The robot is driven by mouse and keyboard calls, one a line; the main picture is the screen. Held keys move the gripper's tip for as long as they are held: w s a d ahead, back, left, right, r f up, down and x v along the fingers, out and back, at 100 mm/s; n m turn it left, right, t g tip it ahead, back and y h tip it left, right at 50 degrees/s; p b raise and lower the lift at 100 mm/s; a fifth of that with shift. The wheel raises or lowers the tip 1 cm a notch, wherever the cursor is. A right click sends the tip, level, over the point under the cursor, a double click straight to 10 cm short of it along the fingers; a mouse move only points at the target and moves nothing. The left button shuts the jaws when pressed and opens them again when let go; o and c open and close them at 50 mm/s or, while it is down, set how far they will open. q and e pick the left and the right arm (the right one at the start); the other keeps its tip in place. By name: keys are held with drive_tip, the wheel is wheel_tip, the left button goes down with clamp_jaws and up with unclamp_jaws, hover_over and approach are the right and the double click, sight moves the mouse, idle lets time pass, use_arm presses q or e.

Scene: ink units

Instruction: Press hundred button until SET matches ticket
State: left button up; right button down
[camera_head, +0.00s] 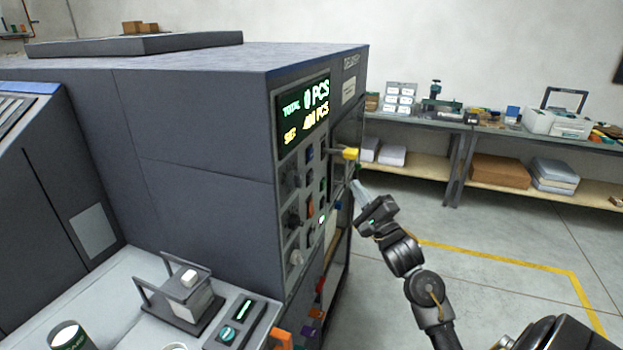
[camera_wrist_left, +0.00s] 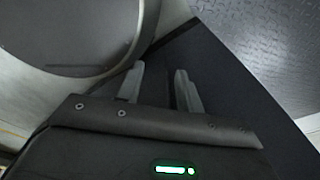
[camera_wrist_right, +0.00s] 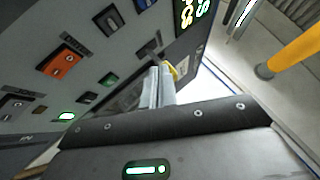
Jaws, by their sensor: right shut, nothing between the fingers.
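The dark machine's display (camera_head: 303,110) reads TOTAL 0 PCS and SET, with a blurred three-digit number that seems to start with 4. Below it is the button panel, with a blue button (camera_head: 309,152), an orange button (camera_head: 309,207) and a lit white button (camera_head: 322,219). I cannot tell which is the hundred button. A small white card (camera_head: 348,91), its text unreadable, is on the adjoining face. My right gripper (camera_head: 357,184) is shut and empty, just right of the panel, apart from the buttons. My left gripper (camera_wrist_left: 160,85) is open and empty in the left wrist view.
A yellow-tipped lever (camera_head: 350,153) sticks out just above my right gripper. A cradle (camera_head: 180,300) and a small control box (camera_head: 236,320) sit on the pale surface at the lower left. A workbench (camera_head: 470,128) stands behind. The floor on the right is open.

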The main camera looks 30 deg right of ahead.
sight(310, 178)
drive_tip(key=shift+w, duration=0.1)
drive_tip(key=w+a+b, duration=0.2)
drive_tip(key=w+a, duration=0.3)
drive_tip(key=w, duration=0.2)
idle(0.5)
drive_tip(key=shift+w, duration=0.1)
idle(1.9)
drive_tip(key=shift+w+a, duration=0.25)
drive_tip(key=shift+w, duration=0.05)
